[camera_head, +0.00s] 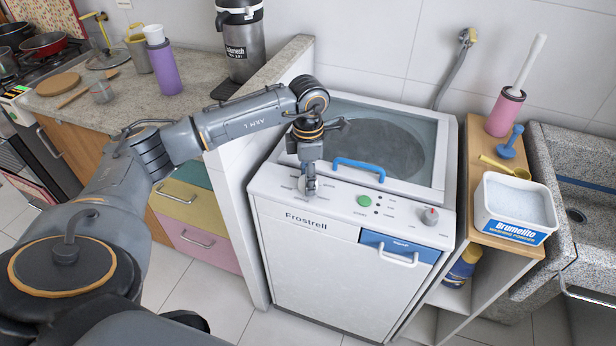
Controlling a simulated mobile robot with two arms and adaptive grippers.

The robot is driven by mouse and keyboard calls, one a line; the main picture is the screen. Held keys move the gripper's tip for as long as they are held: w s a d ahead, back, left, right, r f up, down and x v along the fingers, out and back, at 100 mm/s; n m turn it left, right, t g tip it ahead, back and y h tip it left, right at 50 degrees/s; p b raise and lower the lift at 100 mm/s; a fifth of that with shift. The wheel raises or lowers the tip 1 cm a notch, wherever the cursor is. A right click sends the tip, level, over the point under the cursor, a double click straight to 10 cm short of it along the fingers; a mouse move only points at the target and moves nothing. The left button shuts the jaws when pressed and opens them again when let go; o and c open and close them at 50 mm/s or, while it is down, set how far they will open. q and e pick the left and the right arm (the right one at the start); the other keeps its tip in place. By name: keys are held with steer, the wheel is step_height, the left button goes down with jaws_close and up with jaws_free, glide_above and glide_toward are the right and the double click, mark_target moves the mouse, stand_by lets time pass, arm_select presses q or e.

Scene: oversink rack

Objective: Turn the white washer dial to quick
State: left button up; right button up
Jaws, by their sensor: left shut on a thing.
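The white washer (335,268) stands in the middle of the view, with "Frostrell" on its front. Its sloped control panel (340,203) has a dial on the left, a green button (364,201) in the middle and a grey knob with a red mark (430,215) on the right. My left gripper (309,194) points down at the panel's left part and is shut on the dial there. The gripper hides most of that dial, and its setting cannot be read. My right gripper is not in view.
A blue handle (358,168) sits on the washer's lid, close right of my gripper. A white powder tub (515,208) and a pink brush holder (505,112) stand on the wooden shelf at right. A low wall (235,160) borders the washer's left.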

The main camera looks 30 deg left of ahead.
arm_select(q)
steer(key=o, duration=1.2)
steer(key=shift+c, duration=0.2)
steer(key=shift+r, duration=0.15)
step_height(320, 180, up, 12)
